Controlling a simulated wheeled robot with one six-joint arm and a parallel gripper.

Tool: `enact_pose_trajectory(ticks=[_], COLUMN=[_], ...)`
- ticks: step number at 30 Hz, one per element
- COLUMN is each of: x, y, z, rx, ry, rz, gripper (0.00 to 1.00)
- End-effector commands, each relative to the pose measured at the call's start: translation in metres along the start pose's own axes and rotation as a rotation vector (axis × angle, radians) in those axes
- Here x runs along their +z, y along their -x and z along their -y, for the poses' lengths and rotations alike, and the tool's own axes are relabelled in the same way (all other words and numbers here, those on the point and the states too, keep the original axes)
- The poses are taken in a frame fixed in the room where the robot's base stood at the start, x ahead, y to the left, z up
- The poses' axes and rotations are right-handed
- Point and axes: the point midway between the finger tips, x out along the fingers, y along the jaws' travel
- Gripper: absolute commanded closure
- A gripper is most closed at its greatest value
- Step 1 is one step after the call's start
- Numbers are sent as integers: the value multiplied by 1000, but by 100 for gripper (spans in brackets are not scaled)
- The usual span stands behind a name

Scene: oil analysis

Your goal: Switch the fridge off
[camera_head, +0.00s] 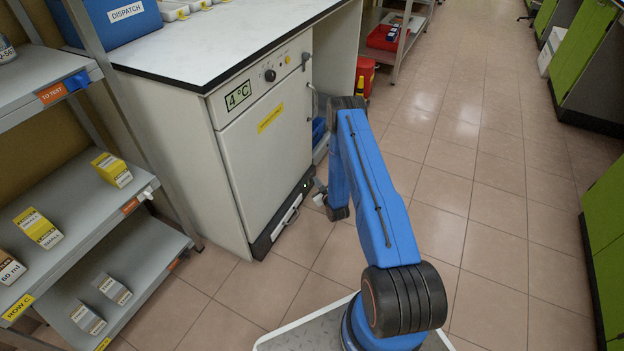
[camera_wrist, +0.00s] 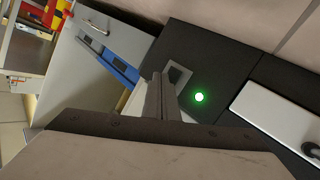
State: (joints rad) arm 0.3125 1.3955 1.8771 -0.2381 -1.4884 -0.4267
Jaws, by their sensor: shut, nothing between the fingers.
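The fridge (camera_head: 265,140) is a white under-counter unit with a 4 °C display (camera_head: 238,95), a dark knob (camera_head: 270,75) and a yellow label on its door. A black strip (camera_head: 262,243) runs along its base, and a small green light (camera_head: 307,182) is lit at the strip's right end. In the wrist view the green light (camera_wrist: 199,97) glows beside a dark switch (camera_wrist: 177,75) on a grey plate. My gripper (camera_wrist: 160,82) is shut and empty, its tips right by the switch; I cannot tell whether they touch it. In the head view my gripper (camera_head: 319,194) is low by the fridge's right corner.
A shelf rack (camera_head: 90,225) with small boxes stands left of the fridge. The counter (camera_head: 220,35) overhangs the fridge. The tiled floor (camera_head: 470,180) to the right is clear.

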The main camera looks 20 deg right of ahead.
Motion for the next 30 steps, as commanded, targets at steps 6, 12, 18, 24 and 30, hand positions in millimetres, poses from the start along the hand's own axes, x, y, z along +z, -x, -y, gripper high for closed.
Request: enact_pose_trajectory(ticks=[6,12,18,24,30], x=[0,0,4,7,7], y=[0,0,6,10,10], z=[0,0,-4,-7,-7], rx=[0,0,0,0,0], ry=[0,0,0,0,0], rz=[0,0,1,0,0], gripper=[100,100,100,100,100])
